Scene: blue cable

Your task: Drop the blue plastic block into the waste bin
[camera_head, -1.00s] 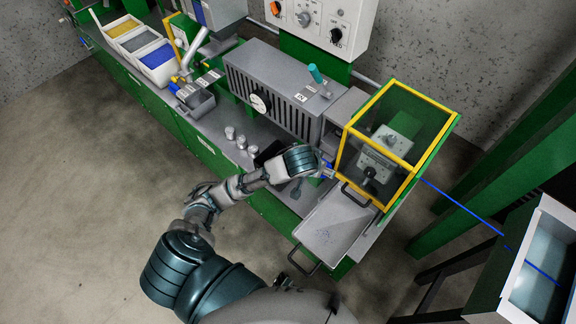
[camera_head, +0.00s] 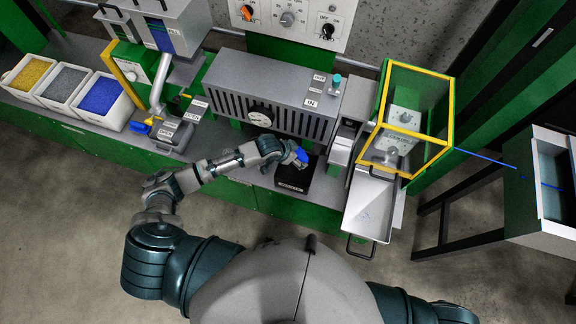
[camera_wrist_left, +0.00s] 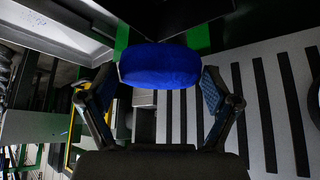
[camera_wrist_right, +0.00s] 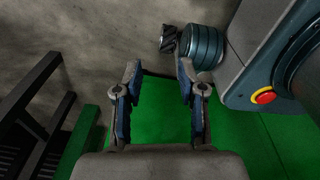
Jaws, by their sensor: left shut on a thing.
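The blue plastic block (camera_wrist_left: 160,66) is held between the two fingers of my left gripper (camera_wrist_left: 158,85) in the left wrist view. In the head view the block (camera_head: 302,155) shows small and partly hidden by my left gripper (camera_head: 299,158). A black open box (camera_head: 292,178) with a small label, apparently the waste bin, stands on the bench edge. The block appears above or beside its back part; the exact height is unclear. My right gripper (camera_wrist_right: 160,75) is open and empty in the right wrist view.
A metal tray with a handle (camera_head: 370,207) and a yellow-framed enclosure (camera_head: 420,83) stand right of the black box. A grey slotted machine (camera_head: 270,90) stands behind it. White bins of coloured pellets (camera_head: 100,98) are at left. A blue cable (camera_head: 490,159) runs at right.

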